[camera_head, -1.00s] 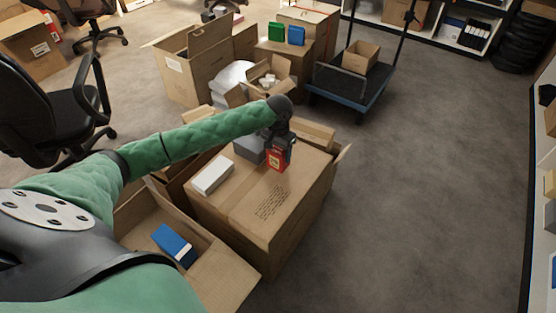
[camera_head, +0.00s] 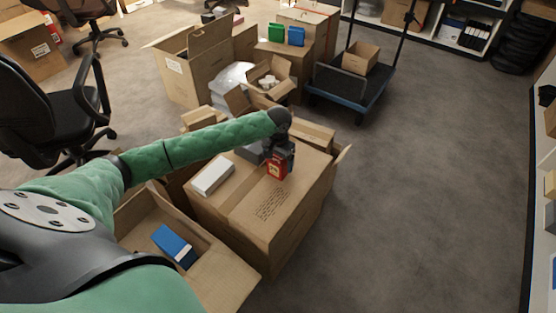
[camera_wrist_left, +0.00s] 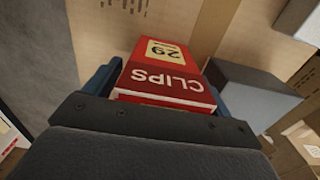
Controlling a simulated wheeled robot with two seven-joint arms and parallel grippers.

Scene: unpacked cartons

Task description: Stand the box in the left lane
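The red box marked "CLIPS" (camera_head: 277,171) is between the fingers of my left gripper (camera_head: 279,162), over the right part of the large carton's top (camera_head: 248,200). The wrist view shows its red and cream faces (camera_wrist_left: 160,75) between two blue fingers (camera_wrist_left: 160,95). It looks upright in the head view; whether its base touches the carton is hard to tell. A white box (camera_head: 212,177) lies on the carton's left side, and a grey box (camera_head: 249,152) stands behind, partly hidden by my arm. No lane marking is clear. My right gripper is out of view.
An open carton with a blue box (camera_head: 174,245) stands at the front left. Behind are more cartons (camera_head: 196,70) and a blue trolley (camera_head: 350,90). The floor on the right is clear.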

